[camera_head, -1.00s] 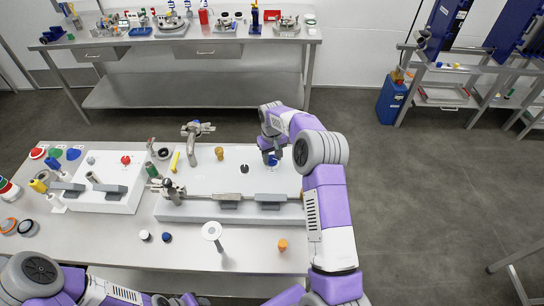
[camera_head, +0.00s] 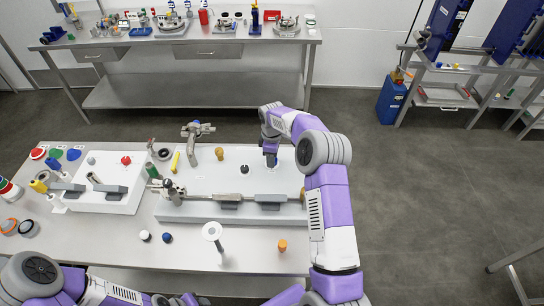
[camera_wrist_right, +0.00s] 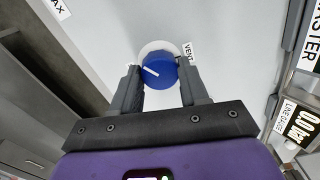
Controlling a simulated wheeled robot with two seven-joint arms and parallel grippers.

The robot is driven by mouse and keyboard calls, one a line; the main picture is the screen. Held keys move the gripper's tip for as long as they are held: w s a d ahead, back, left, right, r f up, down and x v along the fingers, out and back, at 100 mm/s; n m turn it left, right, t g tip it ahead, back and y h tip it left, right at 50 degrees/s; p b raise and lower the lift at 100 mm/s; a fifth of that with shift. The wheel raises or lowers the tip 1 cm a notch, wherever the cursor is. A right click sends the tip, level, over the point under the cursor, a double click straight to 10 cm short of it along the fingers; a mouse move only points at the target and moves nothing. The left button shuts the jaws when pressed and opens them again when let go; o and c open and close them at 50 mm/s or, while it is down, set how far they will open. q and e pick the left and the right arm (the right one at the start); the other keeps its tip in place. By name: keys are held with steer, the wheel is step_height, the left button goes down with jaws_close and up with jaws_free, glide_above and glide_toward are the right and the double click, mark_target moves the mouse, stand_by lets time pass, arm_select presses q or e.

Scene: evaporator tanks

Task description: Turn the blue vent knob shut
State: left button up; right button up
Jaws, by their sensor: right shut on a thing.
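The blue vent knob (camera_wrist_right: 158,70) is round, with a white pointer line, and sits on a white ring beside a "VENT" label (camera_wrist_right: 188,53) in the right wrist view. Its pointer slants, running from upper left to lower right. My right gripper (camera_wrist_right: 160,78) has one dark finger on each side of the knob and is shut on it. In the head view my right gripper (camera_head: 271,158) points down at the back right of the white panel (camera_head: 215,165), mostly hiding the knob. My left arm shows only at the bottom left edge; its gripper is not visible.
A grey bar linkage (camera_head: 240,198) lies across the panel's front. A black knob (camera_head: 244,169) and a brown knob (camera_head: 219,153) stand left of my right gripper. A smaller white box with a red knob (camera_head: 126,160) is further left. Open floor lies to the right.

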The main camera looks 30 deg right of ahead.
steer(key=n, duration=0.5)
steer(key=shift+r+n, duration=0.15)
steer(key=shift+n, duration=0.15)
steer(key=n, duration=0.5)
steer(key=shift+w+p, duration=0.1)
steer(key=shift+p, duration=0.3)
steer(key=o, duration=1.1)
steer(key=shift+c, duration=0.2)
step_height(320, 180, up, 8)
steer(key=shift+f, duration=0.25)
